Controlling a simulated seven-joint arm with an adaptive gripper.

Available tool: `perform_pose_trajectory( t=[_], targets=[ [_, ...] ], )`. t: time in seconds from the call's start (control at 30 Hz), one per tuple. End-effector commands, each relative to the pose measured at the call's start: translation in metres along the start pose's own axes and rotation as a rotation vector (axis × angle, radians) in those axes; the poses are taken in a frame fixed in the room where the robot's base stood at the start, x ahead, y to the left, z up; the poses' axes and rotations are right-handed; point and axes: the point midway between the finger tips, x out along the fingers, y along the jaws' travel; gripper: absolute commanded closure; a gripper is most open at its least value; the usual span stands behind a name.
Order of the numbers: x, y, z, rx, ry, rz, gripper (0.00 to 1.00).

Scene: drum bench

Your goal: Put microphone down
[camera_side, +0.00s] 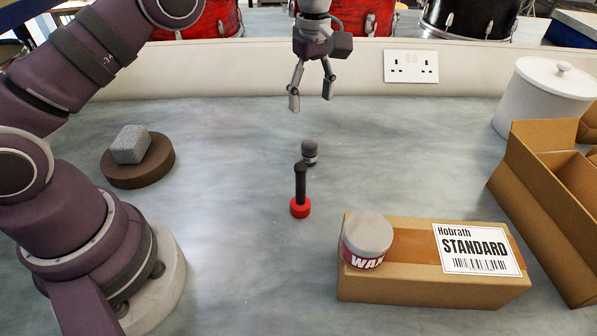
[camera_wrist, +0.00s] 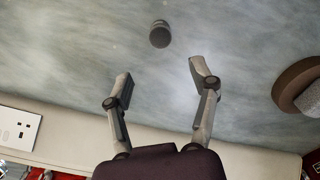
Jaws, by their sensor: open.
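A small dark thing with a grey band (camera_side: 310,152), seemingly the microphone, is on the grey bench near the middle. It shows as a dark rounded shape in the wrist view (camera_wrist: 160,34). In front of it in the side view is a dark stick with a red round end (camera_side: 300,207); I cannot tell whether the two are joined. My gripper (camera_side: 311,96) is open and empty, pointing down above the bench. In the wrist view, its spread fingers (camera_wrist: 161,80) are apart from the dark thing, with bare bench between them.
A cardboard box (camera_side: 400,285) carries a wax tin (camera_side: 367,240) at front right. An open carton (camera_side: 540,190) and a white lidded pot (camera_side: 540,100) are at right. A grey block (camera_side: 130,145) sits on a brown disc (camera_side: 138,172) at left. A low wall with a socket (camera_side: 411,66) runs behind.

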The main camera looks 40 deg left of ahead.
Motion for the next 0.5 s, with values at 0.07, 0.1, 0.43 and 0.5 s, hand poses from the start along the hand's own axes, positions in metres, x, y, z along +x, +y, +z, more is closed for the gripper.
perform_pose_trajectory(
  t=[0.07, 0.1, 0.43, 0.5],
  targets=[
    [-0.008, -0.001, 0.0, 0.01, 0.001, 0.005, 0.41],
    [-0.014, -0.002, 0.0, 0.031, 0.003, 0.013, 0.41],
    [-0.108, -0.077, 0.002, 0.638, 0.128, 0.206, 0.41],
    [-0.116, -0.106, 0.005, 0.798, 0.18, 0.247, 0.41]
  ],
)
